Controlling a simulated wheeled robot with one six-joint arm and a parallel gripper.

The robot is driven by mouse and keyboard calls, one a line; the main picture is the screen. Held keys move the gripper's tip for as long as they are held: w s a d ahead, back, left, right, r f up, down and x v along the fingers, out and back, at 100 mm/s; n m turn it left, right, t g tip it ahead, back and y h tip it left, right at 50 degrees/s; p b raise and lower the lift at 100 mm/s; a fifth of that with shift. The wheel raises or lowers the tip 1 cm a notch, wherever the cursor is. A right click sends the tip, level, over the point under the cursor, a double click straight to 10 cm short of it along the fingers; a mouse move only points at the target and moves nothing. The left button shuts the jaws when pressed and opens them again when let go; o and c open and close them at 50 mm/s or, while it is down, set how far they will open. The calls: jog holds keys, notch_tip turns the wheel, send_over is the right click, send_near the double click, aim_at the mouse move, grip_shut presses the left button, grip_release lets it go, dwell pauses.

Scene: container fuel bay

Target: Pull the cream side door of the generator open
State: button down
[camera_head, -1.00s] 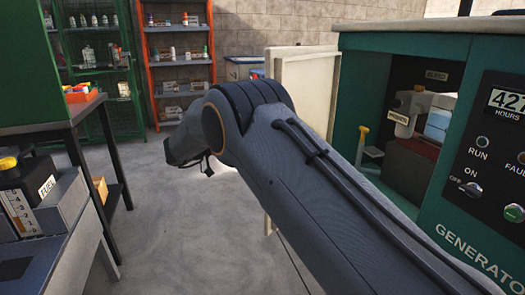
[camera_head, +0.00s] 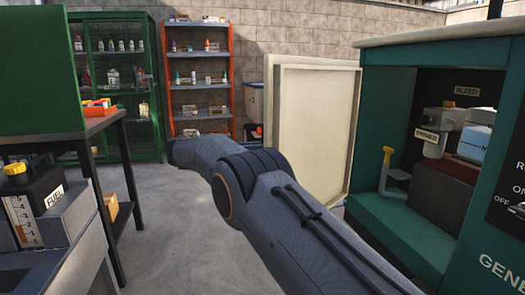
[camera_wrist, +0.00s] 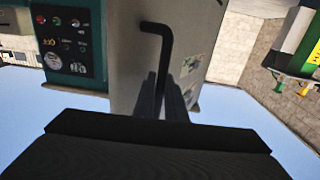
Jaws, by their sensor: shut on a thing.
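The cream side door (camera_head: 314,125) of the green generator (camera_head: 387,105) stands swung open in the head view, its inner face toward me. In the wrist view the door's outer face (camera_wrist: 130,70) carries a black bent handle (camera_wrist: 165,50). My gripper (camera_wrist: 168,98) is shut on the lower part of that handle.
A green cage shelf (camera_head: 112,80) and an orange shelf rack (camera_head: 198,75) stand at the back. Bare concrete floor (camera_head: 180,245) lies between the bench and the generator.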

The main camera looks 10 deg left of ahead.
jog(key=shift+w+d+r, duration=0.1)
jog(key=shift+w+d, duration=0.1)
